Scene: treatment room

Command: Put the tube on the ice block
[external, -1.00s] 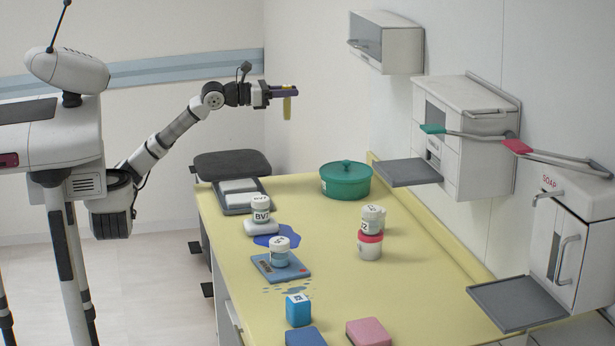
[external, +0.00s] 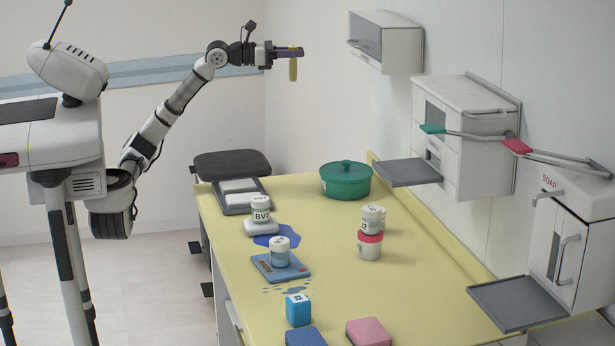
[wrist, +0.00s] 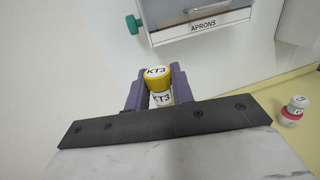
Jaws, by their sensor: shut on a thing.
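The tube (external: 293,70) hangs upright in my gripper (external: 290,52), high above the far end of the bench. In the wrist view the tube (wrist: 157,79) has a yellow cap and a white label reading KT3, between the purple fingers. My gripper is shut on it. No block is labelled as ice. A whitish block (external: 261,232) lies under a jar marked BV beside a blue puddle, and a blue slab (external: 295,270) bears another jar. I cannot tell for sure which is the ice block.
The yellow bench (external: 345,285) holds a grey tray with white blocks (external: 240,186), a green lidded pot (external: 346,179), stacked jars (external: 370,235), a blue cube (external: 298,310) and a pink block (external: 369,332). Wall cabinets (external: 386,42) and shelves (external: 408,172) stand to the right.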

